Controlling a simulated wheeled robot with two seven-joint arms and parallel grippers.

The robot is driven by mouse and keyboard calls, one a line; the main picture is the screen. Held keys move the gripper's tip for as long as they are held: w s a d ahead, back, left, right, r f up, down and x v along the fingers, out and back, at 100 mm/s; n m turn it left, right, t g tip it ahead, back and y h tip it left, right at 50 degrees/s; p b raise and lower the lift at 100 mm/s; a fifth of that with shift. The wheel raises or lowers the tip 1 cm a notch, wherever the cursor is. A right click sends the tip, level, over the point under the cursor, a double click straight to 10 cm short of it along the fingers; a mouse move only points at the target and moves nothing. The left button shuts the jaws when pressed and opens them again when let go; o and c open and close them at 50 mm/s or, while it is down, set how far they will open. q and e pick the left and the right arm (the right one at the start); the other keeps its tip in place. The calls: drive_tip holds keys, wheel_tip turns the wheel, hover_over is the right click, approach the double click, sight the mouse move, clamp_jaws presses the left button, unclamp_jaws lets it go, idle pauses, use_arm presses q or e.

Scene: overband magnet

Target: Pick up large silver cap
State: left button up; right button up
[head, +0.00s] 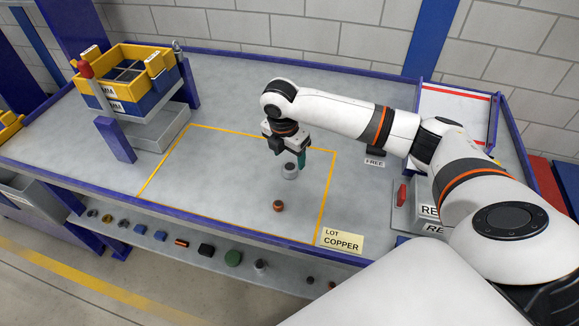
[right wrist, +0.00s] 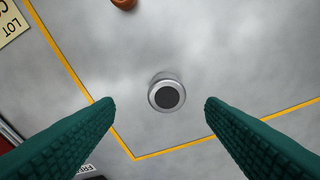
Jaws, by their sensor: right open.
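The large silver cap (head: 290,171) is a short silver cylinder with a dark round top. It stands on the grey table inside the yellow outline, near its right side. In the right wrist view the cap (right wrist: 166,95) lies between and just beyond the fingertips, seen from above. My right gripper (head: 291,163) has green fingers and is open and empty above the cap. The wrist view shows both fingers of the right gripper (right wrist: 160,103) wide apart, with neither touching the cap. My left gripper is not in view.
A small copper-coloured piece (head: 278,206) stands on the table in front of the cap. A "LOT COPPER" card (head: 342,240) lies at the front edge. A yellow and blue bin (head: 128,78) stands at the back left. Several small parts lie on the front ledge (head: 215,250).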

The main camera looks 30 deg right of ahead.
sight(290, 167)
drive_tip(key=shift+f, duration=0.5)
drive_tip(key=shift+w+f, duration=0.25)
drive_tip(key=shift+f, duration=0.05)
drive_tip(key=f, duration=0.1)
drive_tip(key=f+p, duration=0.1)
drive_tip(key=d+f, duration=0.1)
drive_tip(key=f, duration=0.1)
drive_tip(key=shift+w+f, duration=0.1)
drive_tip(key=shift+w, duration=0.15)
drive_tip(key=shift+f, duration=0.4)
drive_tip(key=c, duration=1)
wheel_tip(290, 167, up, 9)
drive_tip(key=shift+w+b, duration=0.1)
drive_tip(key=shift+b, duration=0.45)
drive_tip(key=shift+c, duration=0.2)
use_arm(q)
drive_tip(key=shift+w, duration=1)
use_arm(e)
drive_tip(key=shift+r, duration=0.55)
drive_tip(key=shift+a, duration=0.1)
